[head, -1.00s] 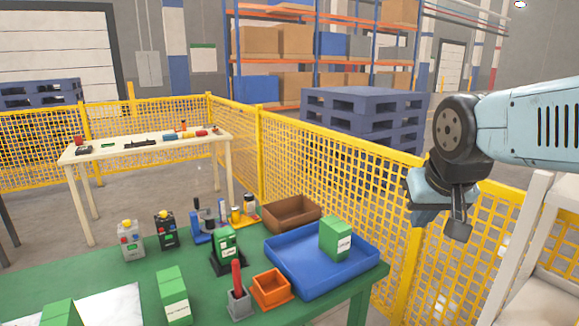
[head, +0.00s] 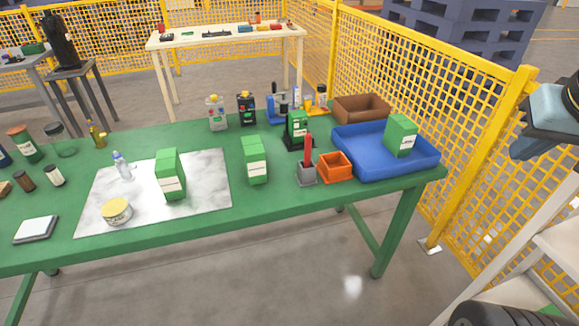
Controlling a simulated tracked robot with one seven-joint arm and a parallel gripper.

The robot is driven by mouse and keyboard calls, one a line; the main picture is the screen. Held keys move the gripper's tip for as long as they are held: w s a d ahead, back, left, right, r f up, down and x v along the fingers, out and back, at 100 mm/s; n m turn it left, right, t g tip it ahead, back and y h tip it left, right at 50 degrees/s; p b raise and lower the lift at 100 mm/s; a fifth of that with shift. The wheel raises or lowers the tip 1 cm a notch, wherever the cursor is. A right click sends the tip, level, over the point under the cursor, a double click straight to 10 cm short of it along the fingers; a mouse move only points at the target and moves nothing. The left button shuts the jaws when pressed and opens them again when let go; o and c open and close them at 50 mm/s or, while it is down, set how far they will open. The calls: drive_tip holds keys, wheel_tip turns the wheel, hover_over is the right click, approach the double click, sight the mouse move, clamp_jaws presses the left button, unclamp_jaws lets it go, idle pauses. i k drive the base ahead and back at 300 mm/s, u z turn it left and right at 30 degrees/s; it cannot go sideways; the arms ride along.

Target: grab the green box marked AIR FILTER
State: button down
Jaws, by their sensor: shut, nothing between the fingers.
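Several green boxes with white labels stand on the green workbench (head: 130,238); the label text is too small to read, so I cannot tell which says AIR FILTER. One green box (head: 170,176) stands on a marbled white sheet. A second green box (head: 254,161) stands on the bare bench to its right. A third green box (head: 297,127) is on a small black stand. A fourth green box (head: 401,137) stands in the blue tray (head: 362,170). My gripper (head: 532,146) is at the right edge, partly cut off, shut and empty, well apart from all boxes.
An orange bin (head: 334,166) and a grey holder with a red handle (head: 307,172) stand left of the blue tray. A brown bin (head: 361,108) is behind it. Yellow mesh fence (head: 430,90) runs behind.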

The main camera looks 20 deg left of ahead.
sight(168, 169)
drive_tip(key=u, duration=0.15)
drive_tip(key=k, duration=0.2)
drive_tip(key=u, duration=1)
drive_tip(key=i, duration=0.6)
drive_tip(key=z, duration=0.1)
